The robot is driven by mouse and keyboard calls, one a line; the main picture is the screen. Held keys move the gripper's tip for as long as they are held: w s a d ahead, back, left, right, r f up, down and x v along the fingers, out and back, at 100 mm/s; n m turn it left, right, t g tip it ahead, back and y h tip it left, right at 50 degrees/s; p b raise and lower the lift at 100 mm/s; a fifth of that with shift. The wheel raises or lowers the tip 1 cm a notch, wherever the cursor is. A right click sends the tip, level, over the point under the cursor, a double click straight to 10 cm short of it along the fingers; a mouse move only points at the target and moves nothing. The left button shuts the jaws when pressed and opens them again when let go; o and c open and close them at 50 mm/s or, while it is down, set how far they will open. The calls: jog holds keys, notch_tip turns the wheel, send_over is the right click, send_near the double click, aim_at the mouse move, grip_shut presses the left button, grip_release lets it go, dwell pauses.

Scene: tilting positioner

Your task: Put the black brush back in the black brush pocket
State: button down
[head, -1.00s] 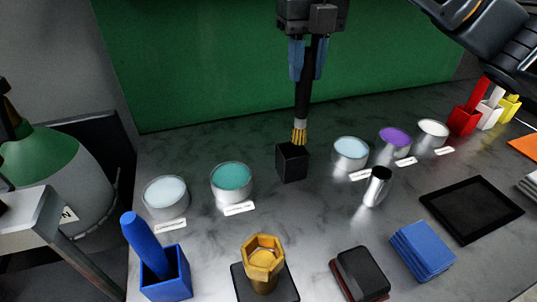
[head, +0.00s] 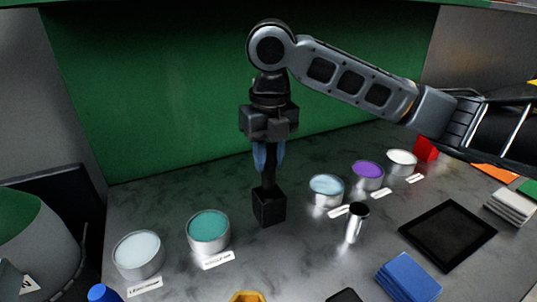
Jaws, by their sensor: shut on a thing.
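The black brush (head: 268,176) stands upright with its lower end, bristles hidden, inside the black brush pocket (head: 269,210). The pocket is a small black square block on the dark marbled table. My gripper (head: 268,156) is directly above the pocket, pointing down, with its blue fingers shut on the upper part of the brush handle. The fingertips are above the pocket's rim and do not touch it. The depth of the brush inside the pocket cannot be seen.
Tins of white (head: 139,254), teal (head: 208,229), light blue (head: 326,188) and purple (head: 367,174) stand around the pocket with labels. A metal cylinder (head: 356,224) is to the right. A black tray (head: 448,233) and blue pads (head: 408,277) lie further right. A green wall (head: 150,100) stands behind.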

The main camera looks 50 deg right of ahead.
jog(key=c, duration=0.9)
grip_release()
jog(key=shift+o, duration=0.2)
jog(key=shift+r, duration=0.15)
jog(key=r, duration=1.1)
jog(key=shift+s+a+r, duration=0.1)
jog(key=shift+s+r, duration=0.15)
jog(key=shift+r, duration=0.15)
